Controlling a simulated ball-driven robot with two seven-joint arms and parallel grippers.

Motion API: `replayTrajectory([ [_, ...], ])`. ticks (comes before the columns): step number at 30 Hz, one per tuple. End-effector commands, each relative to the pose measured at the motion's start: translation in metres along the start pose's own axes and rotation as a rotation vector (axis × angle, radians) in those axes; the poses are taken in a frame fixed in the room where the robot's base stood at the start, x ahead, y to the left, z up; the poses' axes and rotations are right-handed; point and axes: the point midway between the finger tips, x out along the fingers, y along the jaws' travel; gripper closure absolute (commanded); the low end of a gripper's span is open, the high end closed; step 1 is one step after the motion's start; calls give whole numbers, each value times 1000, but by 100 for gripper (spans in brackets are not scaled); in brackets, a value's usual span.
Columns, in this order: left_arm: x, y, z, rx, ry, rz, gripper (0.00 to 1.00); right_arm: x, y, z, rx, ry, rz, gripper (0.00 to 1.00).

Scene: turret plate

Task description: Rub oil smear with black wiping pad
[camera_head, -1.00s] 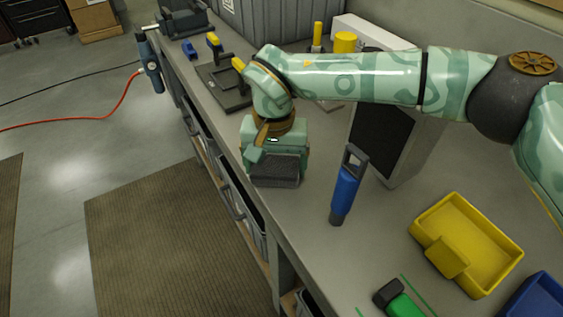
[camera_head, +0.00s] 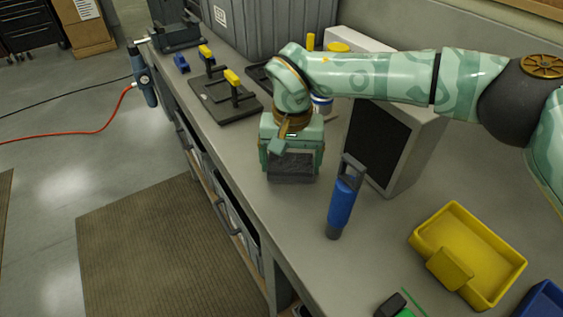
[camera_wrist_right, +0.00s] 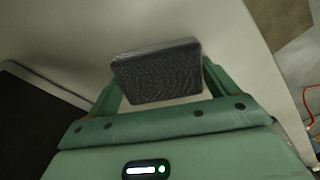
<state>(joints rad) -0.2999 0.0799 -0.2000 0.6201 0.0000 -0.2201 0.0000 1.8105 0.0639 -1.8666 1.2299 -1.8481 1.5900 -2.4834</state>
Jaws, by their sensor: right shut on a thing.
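The black wiping pad (camera_head: 292,167) is a dark, textured block in my right gripper (camera_head: 292,152), just above or on the grey bench top; the head view does not show whether it touches. In the right wrist view the pad (camera_wrist_right: 158,75) sits between the two green fingers of that gripper (camera_wrist_right: 160,88), which is shut on it. I cannot make out the oil smear in either view; the pad and gripper hide part of the bench. My left gripper is not in view.
A blue tool with a dark loop handle (camera_head: 342,203) stands right of the pad. A grey box with a black front (camera_head: 385,140) stands behind it. A yellow bin (camera_head: 490,250) is at right. A dark plate with yellow-topped posts (camera_head: 222,108) lies left. Bench shows bare around the pad.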

Motion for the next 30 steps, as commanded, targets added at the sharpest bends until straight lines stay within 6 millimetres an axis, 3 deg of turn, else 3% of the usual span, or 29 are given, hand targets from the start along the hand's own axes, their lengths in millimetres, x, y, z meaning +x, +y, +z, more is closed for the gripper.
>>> replayTrajectory([
  [21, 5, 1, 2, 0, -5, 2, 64, 1, 45, -32, 1, -1, 2, 36],
  [30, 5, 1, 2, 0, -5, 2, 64, 0, 46, -33, 0, -1, 1, 36],
])
